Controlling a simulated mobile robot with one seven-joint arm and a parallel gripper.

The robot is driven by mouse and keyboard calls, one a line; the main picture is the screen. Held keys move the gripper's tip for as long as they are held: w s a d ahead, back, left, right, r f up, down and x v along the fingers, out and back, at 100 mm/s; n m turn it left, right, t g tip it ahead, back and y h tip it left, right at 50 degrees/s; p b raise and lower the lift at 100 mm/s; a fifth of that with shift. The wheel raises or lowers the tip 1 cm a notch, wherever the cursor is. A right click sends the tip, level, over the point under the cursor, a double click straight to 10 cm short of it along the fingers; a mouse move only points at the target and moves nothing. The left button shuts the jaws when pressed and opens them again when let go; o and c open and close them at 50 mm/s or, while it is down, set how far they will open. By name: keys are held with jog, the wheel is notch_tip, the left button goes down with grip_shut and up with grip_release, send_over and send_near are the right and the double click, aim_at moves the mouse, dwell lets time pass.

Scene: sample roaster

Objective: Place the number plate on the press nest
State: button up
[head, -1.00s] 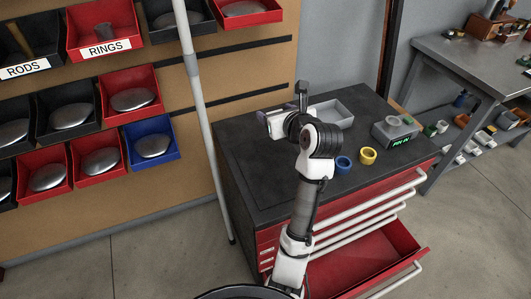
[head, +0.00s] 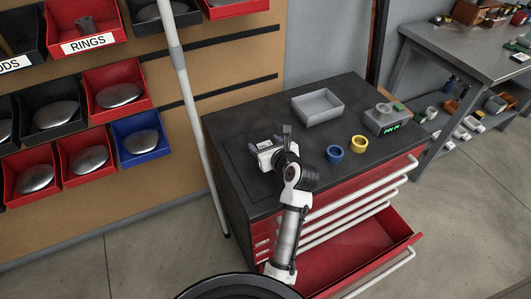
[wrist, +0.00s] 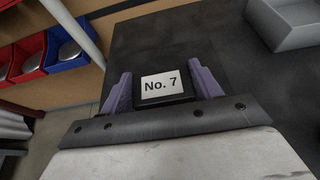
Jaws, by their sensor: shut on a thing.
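The number plate (wrist: 161,87) is a dark plate with a white face reading "No. 7". My gripper (wrist: 160,75) is shut on it, with a purple finger at each side. In the head view my gripper (head: 266,146) is over the left part of the dark cabinet top, and the plate cannot be made out there. A grey device (head: 388,119) with a round piece on top and a green lit display stands at the right of the cabinet top. I cannot tell for sure whether it is the press nest. My gripper is well apart from it.
An empty grey tray (head: 318,107) stands at the back of the cabinet top (head: 232,126). A blue ring (head: 335,153) and a yellow ring (head: 359,144) lie near the front edge. A red drawer (head: 345,262) stands open below. A pale pole (head: 186,90) rises at the left.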

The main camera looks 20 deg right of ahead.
jog(key=shift+f, duration=1.9)
jog(key=shift+f, duration=0.1)
jog(key=o, duration=1.1)
jog(key=shift+s, duration=0.15)
jog(key=v, duration=1.1)
jog(key=shift+s+d+r+b, duration=0.1)
jog(key=shift+r+b, duration=0.15)
jog(key=shift+b, duration=0.15)
jog(key=shift+s+r, duration=0.1)
jog(key=shift+s, duration=0.1)
jog(key=shift+w, duration=0.1)
